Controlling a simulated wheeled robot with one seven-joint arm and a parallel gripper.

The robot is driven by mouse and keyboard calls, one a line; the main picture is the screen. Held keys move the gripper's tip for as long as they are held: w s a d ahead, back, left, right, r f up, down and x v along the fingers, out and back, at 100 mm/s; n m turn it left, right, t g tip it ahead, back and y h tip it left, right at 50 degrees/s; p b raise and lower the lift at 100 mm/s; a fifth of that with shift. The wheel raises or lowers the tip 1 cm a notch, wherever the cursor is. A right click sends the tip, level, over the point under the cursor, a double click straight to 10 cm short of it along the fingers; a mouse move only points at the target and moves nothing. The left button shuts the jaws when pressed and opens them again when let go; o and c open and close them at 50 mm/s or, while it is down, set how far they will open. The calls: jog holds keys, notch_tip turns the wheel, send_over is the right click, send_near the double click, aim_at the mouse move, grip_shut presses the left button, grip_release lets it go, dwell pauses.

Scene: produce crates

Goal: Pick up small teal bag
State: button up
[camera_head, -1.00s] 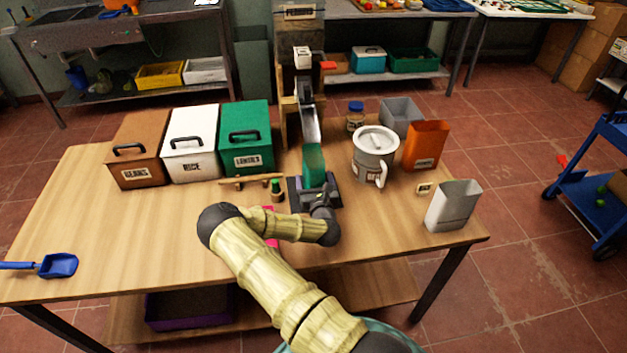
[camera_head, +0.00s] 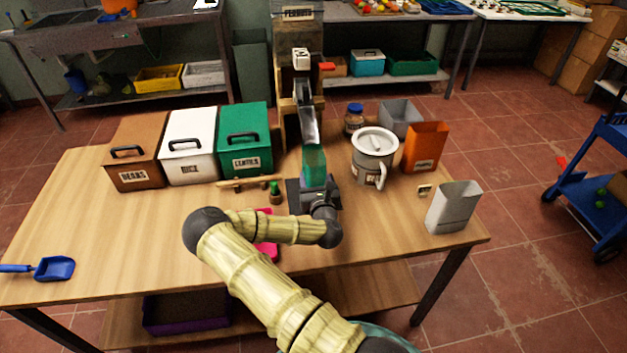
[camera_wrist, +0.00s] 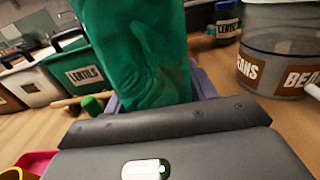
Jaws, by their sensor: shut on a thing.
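The small teal bag (camera_head: 315,160) stands upright in front of the metal chute, at the middle of the table. My gripper (camera_head: 314,185) is shut on its lower part. In the wrist view the bag (camera_wrist: 140,50) fills the upper middle and looks dark green and creased. The fingertips are mostly hidden behind the gripper body and the bag. I cannot tell whether the bag's bottom touches the table.
The brown beans bin (camera_head: 137,180), white rice bin (camera_head: 190,172) and green lentils bin (camera_head: 245,165) stand left. A lidded grey container (camera_head: 370,165) stands close on the right, with an orange bin (camera_head: 424,150) beyond. A blue scoop (camera_head: 55,268) lies far left.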

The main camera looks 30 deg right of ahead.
jog(key=p+v, duration=0.1)
jog(key=v, duration=1.4)
jog(key=shift+s, duration=0.4)
jog(key=shift+a+r, duration=0.1)
jog(key=shift+a, duration=0.05)
jog(key=shift+w, duration=0.1)
